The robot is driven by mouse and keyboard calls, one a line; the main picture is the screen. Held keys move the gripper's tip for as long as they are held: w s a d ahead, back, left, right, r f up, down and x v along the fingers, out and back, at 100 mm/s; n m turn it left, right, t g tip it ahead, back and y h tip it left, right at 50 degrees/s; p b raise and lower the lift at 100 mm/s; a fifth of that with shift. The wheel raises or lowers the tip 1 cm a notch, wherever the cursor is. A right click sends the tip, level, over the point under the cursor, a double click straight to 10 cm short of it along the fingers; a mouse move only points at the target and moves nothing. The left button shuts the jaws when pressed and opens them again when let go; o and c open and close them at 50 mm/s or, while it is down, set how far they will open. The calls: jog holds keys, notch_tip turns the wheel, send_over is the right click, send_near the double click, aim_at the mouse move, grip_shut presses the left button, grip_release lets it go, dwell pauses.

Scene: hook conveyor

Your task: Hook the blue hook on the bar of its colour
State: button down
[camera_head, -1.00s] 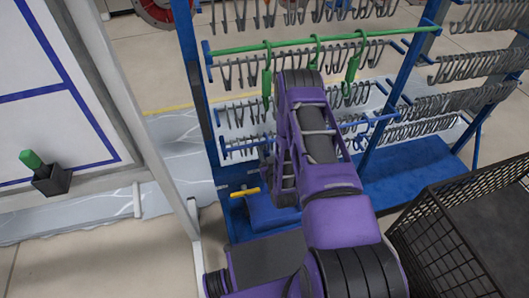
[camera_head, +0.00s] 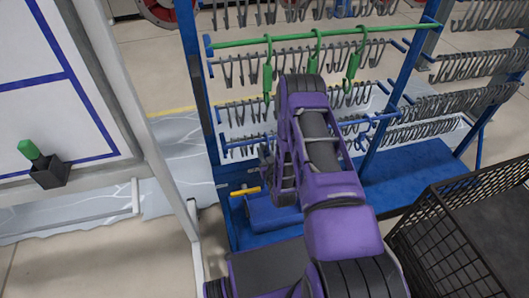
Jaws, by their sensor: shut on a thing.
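The blue bar (camera_head: 236,144) runs low across the front of the rack, its middle hidden behind my purple arm. Grey hooks hang in rows close behind it. Above it, the green bar (camera_head: 232,43) carries several green hooks (camera_head: 268,78). My gripper (camera_head: 267,158) shows only as a dark part left of the arm, in front of the blue bar. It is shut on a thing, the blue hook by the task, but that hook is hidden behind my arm. Whether it touches the blue bar cannot be told.
A black wire basket (camera_head: 430,225) stands close at the right. A white board in a grey frame (camera_head: 130,110) stands at the left, with a green-topped item in a dark holder (camera_head: 48,172). A yellow handle (camera_head: 246,191) shows low at the rack's left.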

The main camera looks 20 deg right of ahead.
jog(key=c, duration=0.6)
grip_release()
jog(key=shift+f, duration=0.1)
